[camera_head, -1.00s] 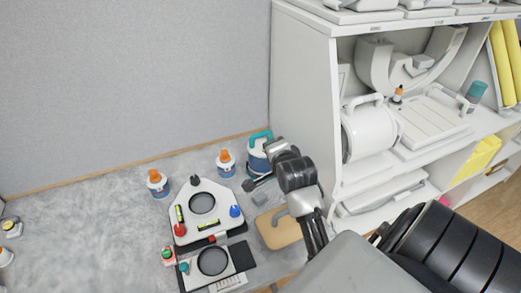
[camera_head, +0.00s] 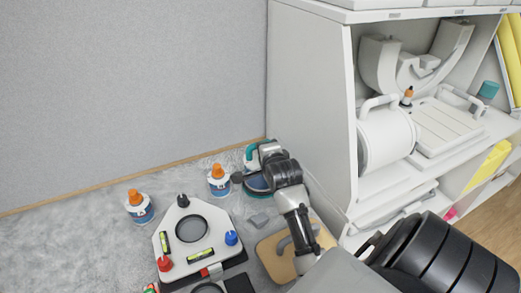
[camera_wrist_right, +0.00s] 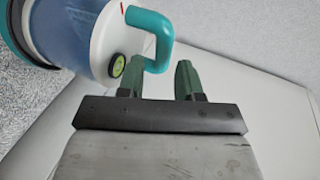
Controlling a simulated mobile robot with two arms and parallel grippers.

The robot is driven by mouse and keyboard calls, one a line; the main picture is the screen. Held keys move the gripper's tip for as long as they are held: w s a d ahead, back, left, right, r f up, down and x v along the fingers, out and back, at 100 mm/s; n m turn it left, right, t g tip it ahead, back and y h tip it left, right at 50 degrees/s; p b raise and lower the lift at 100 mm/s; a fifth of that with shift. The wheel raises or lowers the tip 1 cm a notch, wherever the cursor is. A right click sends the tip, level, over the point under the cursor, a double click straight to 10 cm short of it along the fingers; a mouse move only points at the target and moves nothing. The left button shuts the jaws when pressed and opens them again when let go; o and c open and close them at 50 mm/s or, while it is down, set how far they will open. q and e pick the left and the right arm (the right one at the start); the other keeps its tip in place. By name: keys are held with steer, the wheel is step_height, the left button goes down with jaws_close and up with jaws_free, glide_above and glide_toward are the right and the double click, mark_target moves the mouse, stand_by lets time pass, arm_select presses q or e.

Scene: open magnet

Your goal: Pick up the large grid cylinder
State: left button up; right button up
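A blue cylinder with white ends and a teal handle (camera_head: 257,183) stands on the grey surface near the shelf unit, partly hidden behind my right arm. It fills the upper left of the right wrist view (camera_wrist_right: 75,35), with a small green round level on its white end. I cannot make out a grid in it. My right gripper (camera_wrist_right: 160,72) is open, its two green fingers apart. The bend of the teal handle lies at the opening between the fingertips; contact is not clear. My left gripper is not in view.
A white cylinder with a handle (camera_head: 387,138) lies on the white shelf unit (camera_head: 310,110). Two orange-capped bottles (camera_head: 139,206) (camera_head: 218,181), a white triangular plate (camera_head: 190,232) and a tan board (camera_head: 272,258) are on the surface. A grey wall is behind.

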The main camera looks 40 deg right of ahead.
steer(key=shift+x, duration=1)
steer(key=p+x, duration=0.1)
steer(key=x, duration=0.1)
steer(key=p+x, duration=0.1)
steer(key=shift+w+d+r, duration=0.1)
steer(key=shift+w+d, duration=0.15)
steer(key=shift+w, duration=0.1)
steer(key=shift+x, duration=0.75)
jaws_close()
steer(key=shift+s+a, duration=0.1)
steer(key=shift+a, duration=0.05)
